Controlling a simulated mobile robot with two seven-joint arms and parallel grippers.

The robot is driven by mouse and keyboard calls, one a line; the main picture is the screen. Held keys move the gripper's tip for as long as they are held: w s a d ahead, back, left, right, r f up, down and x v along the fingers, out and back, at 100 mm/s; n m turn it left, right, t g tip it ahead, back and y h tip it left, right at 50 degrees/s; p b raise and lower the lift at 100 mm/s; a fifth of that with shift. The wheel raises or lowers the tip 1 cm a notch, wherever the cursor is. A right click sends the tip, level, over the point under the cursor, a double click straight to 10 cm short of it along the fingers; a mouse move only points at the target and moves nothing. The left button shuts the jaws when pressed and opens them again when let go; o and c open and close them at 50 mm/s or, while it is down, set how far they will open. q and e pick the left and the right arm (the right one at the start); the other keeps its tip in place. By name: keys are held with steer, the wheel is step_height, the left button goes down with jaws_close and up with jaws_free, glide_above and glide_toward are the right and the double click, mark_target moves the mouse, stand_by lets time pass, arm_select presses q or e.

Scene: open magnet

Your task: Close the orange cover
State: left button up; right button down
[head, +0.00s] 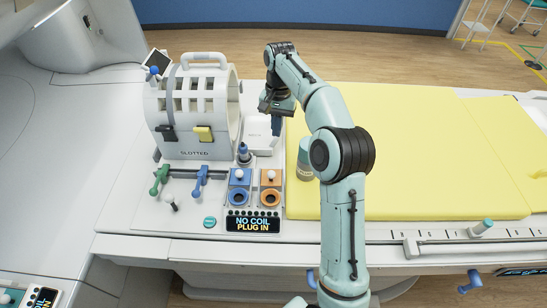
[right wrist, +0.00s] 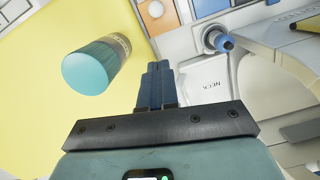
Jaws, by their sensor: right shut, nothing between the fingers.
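The orange cover (head: 271,178) is a small square plate with a white knob, on the console just behind an orange-ringed socket (head: 270,197). The dark hole of that socket shows uncovered. Part of the orange piece also shows at the top edge of the right wrist view (right wrist: 156,9). My right gripper (head: 277,128) is shut and empty, with its blue fingers together, above the white "NECK" coil piece and behind the orange cover. The fingers (right wrist: 155,80) also show in the right wrist view. My left gripper is not in view.
A matching blue cover (head: 239,178) sits left of the orange one. A blue-tipped plug (head: 244,153) stands behind it. A slotted white coil (head: 190,110) is at left, the "NECK" piece (head: 263,147) behind. A teal-capped bottle (right wrist: 95,66) stands on the yellow pad (head: 420,150).

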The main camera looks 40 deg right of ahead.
mark_target(271, 173)
steer(key=s+a+f, duration=0.1)
steer(key=f, duration=0.2)
steer(key=s+a+f+b, duration=0.1)
steer(key=f, duration=0.2)
steer(key=a+f+b, duration=0.1)
steer(key=f, duration=0.2)
steer(key=shift+s+f, duration=0.35)
steer(key=shift+s, duration=0.05)
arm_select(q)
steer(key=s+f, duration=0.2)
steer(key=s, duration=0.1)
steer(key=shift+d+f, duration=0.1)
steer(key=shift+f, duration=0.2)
arm_select(e)
steer(key=shift+w+a, duration=0.15)
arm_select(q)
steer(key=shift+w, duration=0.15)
